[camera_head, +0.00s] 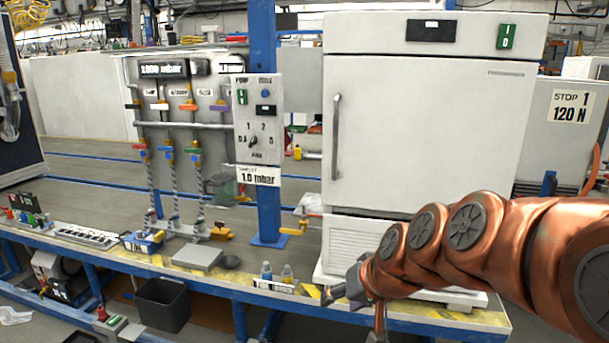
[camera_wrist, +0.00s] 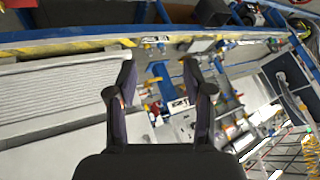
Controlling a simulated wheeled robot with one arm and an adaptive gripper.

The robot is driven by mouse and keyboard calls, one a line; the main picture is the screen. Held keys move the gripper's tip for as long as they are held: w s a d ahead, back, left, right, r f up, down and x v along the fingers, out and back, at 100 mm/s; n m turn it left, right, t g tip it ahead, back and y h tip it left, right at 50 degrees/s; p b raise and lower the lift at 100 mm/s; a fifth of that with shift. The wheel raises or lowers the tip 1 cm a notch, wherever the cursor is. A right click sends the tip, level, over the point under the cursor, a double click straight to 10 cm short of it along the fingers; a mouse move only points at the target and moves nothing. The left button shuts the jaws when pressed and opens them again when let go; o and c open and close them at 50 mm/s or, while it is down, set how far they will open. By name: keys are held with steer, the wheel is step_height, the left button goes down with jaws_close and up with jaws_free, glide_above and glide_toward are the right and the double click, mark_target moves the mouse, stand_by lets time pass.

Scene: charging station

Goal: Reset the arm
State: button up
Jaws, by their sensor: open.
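My copper-coloured arm reaches in from the right edge of the head view, in front of the white cabinet. My gripper (camera_head: 343,293) is near the front edge of the bench, below and left of the cabinet, and shows only small there. In the wrist view my gripper (camera_wrist: 158,82) has its two dark fingers spread apart. Nothing is between the fingertips; the bench lies beyond them. The wrist picture is turned, with the bench edge along its top.
The white cabinet (camera_head: 425,130) stands behind my arm. A blue post (camera_head: 264,60) carries a control box (camera_head: 258,118). Two small bottles (camera_head: 277,272) stand on the bench (camera_head: 150,269) left of my gripper. A black bin (camera_head: 162,304) is under the bench.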

steer(key=s+d+g+h+p, duration=0.2)
steer(key=s+d, duration=0.3)
steer(key=s, duration=0.8)
steer(key=s+d+g+h+p, duration=0.2)
steer(key=s+d+g+p, duration=0.3)
steer(key=s, duration=0.9)
steer(key=shift+d+m+g+p, duration=0.3)
steer(key=shift+s+d, duration=0.25)
steer(key=shift+s, duration=0.15)
steer(key=shift+c, duration=0.2)
